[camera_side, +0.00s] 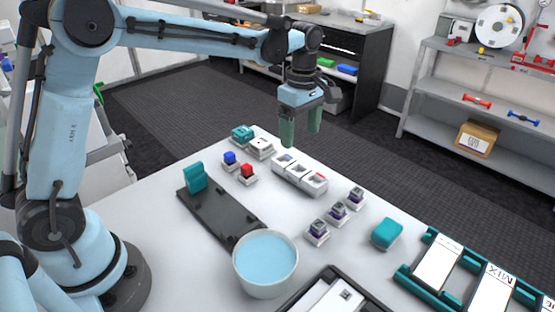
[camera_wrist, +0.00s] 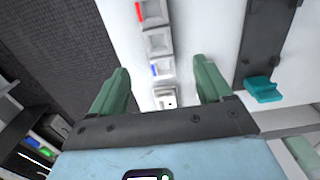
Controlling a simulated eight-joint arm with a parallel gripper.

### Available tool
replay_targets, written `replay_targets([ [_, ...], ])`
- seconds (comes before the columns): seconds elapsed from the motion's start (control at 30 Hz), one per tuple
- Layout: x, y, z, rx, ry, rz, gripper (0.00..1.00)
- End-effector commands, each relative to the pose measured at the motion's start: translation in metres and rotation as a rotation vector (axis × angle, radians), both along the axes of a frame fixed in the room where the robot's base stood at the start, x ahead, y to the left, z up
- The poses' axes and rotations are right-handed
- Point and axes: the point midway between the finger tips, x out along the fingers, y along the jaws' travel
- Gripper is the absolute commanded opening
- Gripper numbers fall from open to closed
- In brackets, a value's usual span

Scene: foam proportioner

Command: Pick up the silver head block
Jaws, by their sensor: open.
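A small silver-white block (camera_side: 260,148), which looks like the silver head block, stands near the table's far edge beside a teal block (camera_side: 242,133). In the wrist view the pale block (camera_wrist: 165,99) shows between my fingers and is partly hidden by the gripper body. My gripper (camera_side: 301,135) is open, empty and pointing down. It hangs above the far edge of the table, apart from the block. In the wrist view both green fingers (camera_wrist: 162,84) are spread wide.
A white three-part tray (camera_side: 300,174) lies close to the block. Blue (camera_side: 229,159) and red (camera_side: 247,173) pieces stand nearer. A dark plate (camera_side: 222,212) with a teal upright, a bowl of blue liquid (camera_side: 265,262) and several small purple-topped pieces (camera_side: 337,212) are also on the table.

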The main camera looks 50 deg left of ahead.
Motion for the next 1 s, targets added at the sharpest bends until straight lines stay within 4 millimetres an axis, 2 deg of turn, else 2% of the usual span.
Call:
replay_targets([
  [0.4, 0.001, 0.000, -0.058, 0.000, 0.001, 0.004, 0.79],
  [0.63, 0.001, 0.000, -0.073, 0.000, 0.000, 0.003, 0.79],
  [0.9, 0.003, 0.001, -0.110, 0.000, 0.000, 0.003, 0.79],
  [1.0, 0.003, 0.001, -0.117, 0.000, 0.000, 0.003, 0.79],
])
